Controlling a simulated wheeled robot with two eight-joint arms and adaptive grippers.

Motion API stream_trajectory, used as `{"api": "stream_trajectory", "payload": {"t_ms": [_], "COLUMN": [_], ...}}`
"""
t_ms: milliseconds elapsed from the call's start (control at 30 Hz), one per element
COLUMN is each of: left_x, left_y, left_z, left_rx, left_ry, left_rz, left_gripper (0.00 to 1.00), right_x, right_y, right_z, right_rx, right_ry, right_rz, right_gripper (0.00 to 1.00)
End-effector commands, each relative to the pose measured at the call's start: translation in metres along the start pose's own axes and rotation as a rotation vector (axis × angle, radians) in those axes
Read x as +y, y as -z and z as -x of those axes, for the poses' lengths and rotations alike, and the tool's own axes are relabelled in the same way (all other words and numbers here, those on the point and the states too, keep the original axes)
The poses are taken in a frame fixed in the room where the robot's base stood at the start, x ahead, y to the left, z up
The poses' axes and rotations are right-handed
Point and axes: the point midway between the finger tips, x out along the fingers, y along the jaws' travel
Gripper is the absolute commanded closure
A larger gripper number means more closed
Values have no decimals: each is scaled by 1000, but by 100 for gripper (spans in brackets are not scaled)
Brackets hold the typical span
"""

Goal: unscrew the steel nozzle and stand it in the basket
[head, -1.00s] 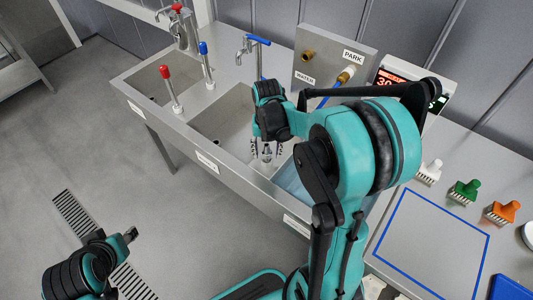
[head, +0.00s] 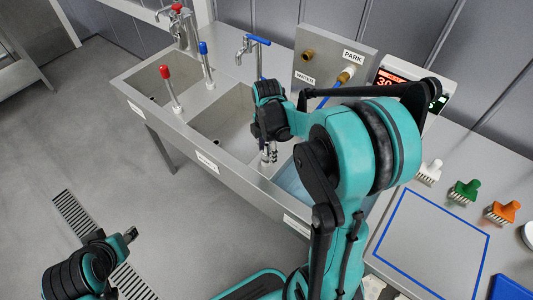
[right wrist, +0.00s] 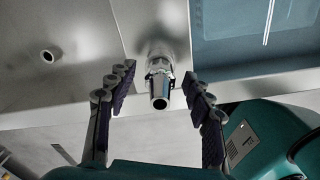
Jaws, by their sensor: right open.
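The steel nozzle (right wrist: 159,88) is a short shiny tube with a dark open end, seen nearly end-on in the right wrist view. My right gripper (right wrist: 160,92) is open, one finger on each side of it, with gaps to both. In the head view my right gripper (head: 268,154) hangs over the sink divider, and its fingers largely hide the nozzle. My left gripper (head: 121,264) is open and empty above the floor at the lower left. I cannot make out the basket in either view.
The middle basin (head: 222,122) is empty; the right basin (head: 291,183) holds bluish water. A metal panel (head: 325,65) with brass fittings stands behind. White, green (head: 465,191) and orange brushes lie on the right counter beside a blue-outlined square (head: 430,245).

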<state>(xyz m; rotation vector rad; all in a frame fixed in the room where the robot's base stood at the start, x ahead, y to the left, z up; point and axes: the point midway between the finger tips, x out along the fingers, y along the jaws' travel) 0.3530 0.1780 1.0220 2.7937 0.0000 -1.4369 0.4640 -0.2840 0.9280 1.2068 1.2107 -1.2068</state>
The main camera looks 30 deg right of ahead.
Motion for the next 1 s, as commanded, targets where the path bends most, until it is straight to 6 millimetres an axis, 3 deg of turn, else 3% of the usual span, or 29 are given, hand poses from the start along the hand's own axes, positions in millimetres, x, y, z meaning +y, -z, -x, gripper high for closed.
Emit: {"api": "stream_trajectory", "payload": {"t_ms": [500, 767, 1000], "left_x": [0, 0, 0], "left_y": [0, 0, 0], "left_z": [0, 0, 0], "left_rx": [0, 0, 0], "left_ry": [0, 0, 0], "left_rz": [0, 0, 0], "left_gripper": [60, 60, 60], "right_x": [0, 0, 0], "right_y": [0, 0, 0], "right_z": [0, 0, 0], "right_rx": [0, 0, 0], "right_ry": [0, 0, 0], "right_rz": [-828, -1016, -1402], "right_gripper": [49, 49, 49]}}
